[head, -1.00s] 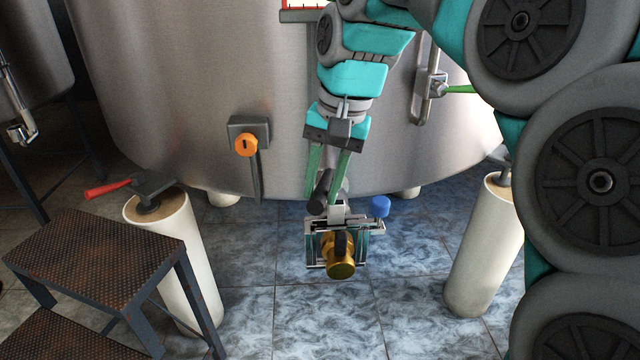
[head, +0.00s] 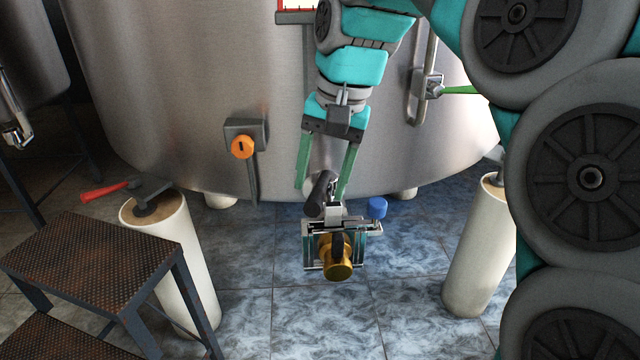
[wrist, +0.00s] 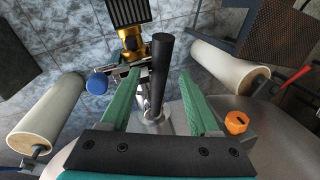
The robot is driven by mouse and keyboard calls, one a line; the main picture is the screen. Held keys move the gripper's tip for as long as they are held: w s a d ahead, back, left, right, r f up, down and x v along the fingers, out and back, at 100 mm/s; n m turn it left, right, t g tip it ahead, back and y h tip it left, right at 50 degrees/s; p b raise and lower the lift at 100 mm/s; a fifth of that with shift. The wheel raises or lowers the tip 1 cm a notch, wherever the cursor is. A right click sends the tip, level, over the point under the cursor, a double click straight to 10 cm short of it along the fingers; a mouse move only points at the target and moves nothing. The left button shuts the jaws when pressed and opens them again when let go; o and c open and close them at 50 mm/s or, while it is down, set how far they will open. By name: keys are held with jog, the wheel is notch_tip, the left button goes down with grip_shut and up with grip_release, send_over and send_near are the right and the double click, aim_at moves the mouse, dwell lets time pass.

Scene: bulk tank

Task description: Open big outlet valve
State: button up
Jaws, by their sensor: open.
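The big outlet valve (head: 338,245) sticks out low at the front of the large steel tank. It has a gold end piece (head: 337,270), a blue knob (head: 377,208) on its right and a thick black handle (head: 319,195) pointing up. My gripper (head: 321,190) is open, with its two green fingers spread down from above. In the wrist view the black handle (wrist: 161,62) stands between the fingers of my gripper (wrist: 156,73), with a visible gap on each side. The blue knob (wrist: 97,84) lies outside the left finger there. The handle's base is partly hidden.
The tank (head: 200,90) fills the back, with an orange knob (head: 242,147) on its front. White pillars stand at left (head: 178,250) and right (head: 475,255). A dark metal step (head: 95,255) is at front left. The tiled floor before the valve is clear.

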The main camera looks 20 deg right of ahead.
notch_tip(320, 180, up, 6)
jog(key=d, duration=0.1)
jog(key=shift+s, duration=0.3)
dwell(0.5)
